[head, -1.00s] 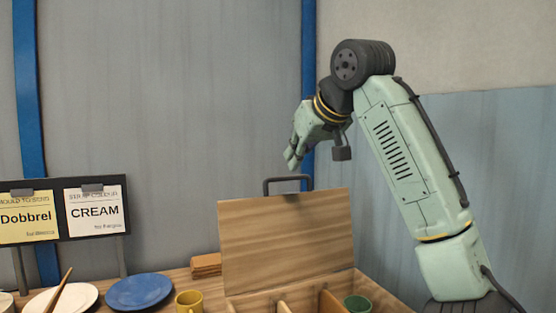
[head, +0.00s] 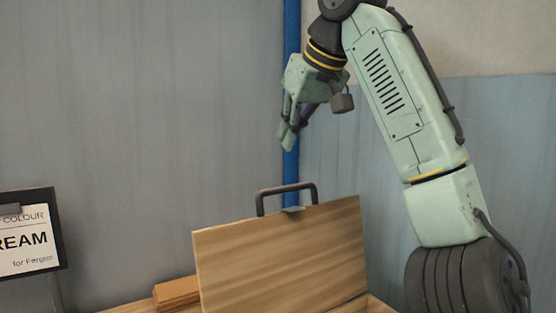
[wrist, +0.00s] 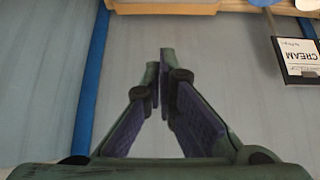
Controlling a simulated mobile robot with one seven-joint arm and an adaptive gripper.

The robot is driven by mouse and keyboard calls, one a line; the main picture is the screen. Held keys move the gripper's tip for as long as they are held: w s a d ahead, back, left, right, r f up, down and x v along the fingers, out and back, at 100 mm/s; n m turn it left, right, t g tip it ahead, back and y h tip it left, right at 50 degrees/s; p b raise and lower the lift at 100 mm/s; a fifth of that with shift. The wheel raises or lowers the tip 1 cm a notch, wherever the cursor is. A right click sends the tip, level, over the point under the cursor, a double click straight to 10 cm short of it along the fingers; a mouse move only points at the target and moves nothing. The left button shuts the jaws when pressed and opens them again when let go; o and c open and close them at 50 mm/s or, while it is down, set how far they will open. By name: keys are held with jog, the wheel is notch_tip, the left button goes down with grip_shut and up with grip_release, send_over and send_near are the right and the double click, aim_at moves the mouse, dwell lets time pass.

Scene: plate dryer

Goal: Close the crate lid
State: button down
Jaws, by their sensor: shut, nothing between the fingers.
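The wooden crate lid (head: 285,255) stands raised and open in the head view, tilted back, with a dark handle (head: 287,192) on its top edge. Only a small part of the crate (head: 368,304) shows below it, at the bottom edge. My gripper (head: 287,143) is above the lid handle, pointing down, apart from it and empty. In the wrist view my gripper (wrist: 160,60) has its fingertips together with nothing between them. A wooden edge shows at the top of that view, but I cannot tell which part it is.
A sign board (head: 25,235) reading CREAM stands at the left and also shows in the wrist view (wrist: 297,55). A small stack of wooden pieces (head: 177,293) lies left of the lid. A blue post (head: 291,100) runs up the wall behind. The air around the handle is clear.

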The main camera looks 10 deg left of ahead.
notch_tip(320, 180, down, 8)
jog(key=w+a+p, duration=0.1)
jog(key=shift+w+r+p, duration=0.15)
jog(key=shift+p, duration=0.25)
jog(key=shift+a, duration=0.1)
dwell(0.4)
